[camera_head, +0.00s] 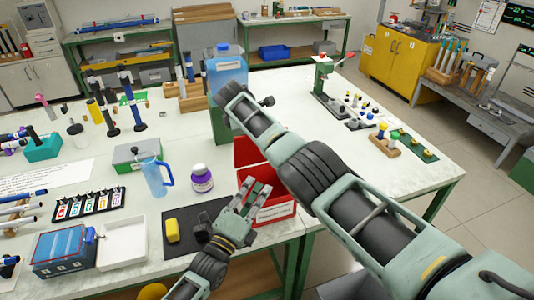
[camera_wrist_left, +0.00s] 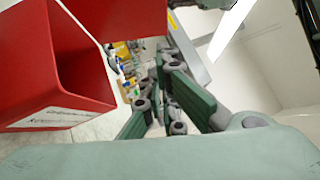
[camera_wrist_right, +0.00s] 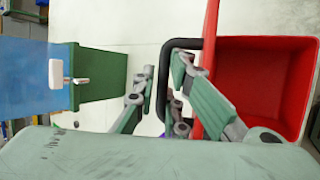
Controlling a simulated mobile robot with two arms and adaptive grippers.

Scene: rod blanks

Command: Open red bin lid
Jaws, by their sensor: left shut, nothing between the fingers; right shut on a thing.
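The red bin (camera_head: 284,192) stands on the table with a white label on its front. Its red lid (camera_head: 248,152) stands raised, partly hidden behind my right arm. In the right wrist view the open bin (camera_wrist_right: 262,85) shows its inside, and the lid is seen edge-on (camera_wrist_right: 210,50) with a black handle (camera_wrist_right: 168,43). My right gripper (camera_wrist_right: 160,85) is shut on that handle; the arm hides it in the head view. My left gripper (camera_head: 259,192) is shut and empty, close to the bin's front. The left wrist view shows the bin (camera_wrist_left: 70,60) beside its fingers (camera_wrist_left: 165,95).
A blue jug (camera_head: 226,72) on a green stand is just beyond the lid. A purple-labelled bottle (camera_head: 201,180), a blue pitcher (camera_head: 156,178) and a dark mat (camera_head: 190,222) with a yellow block lie left of the bin. The table right of my right arm has small parts.

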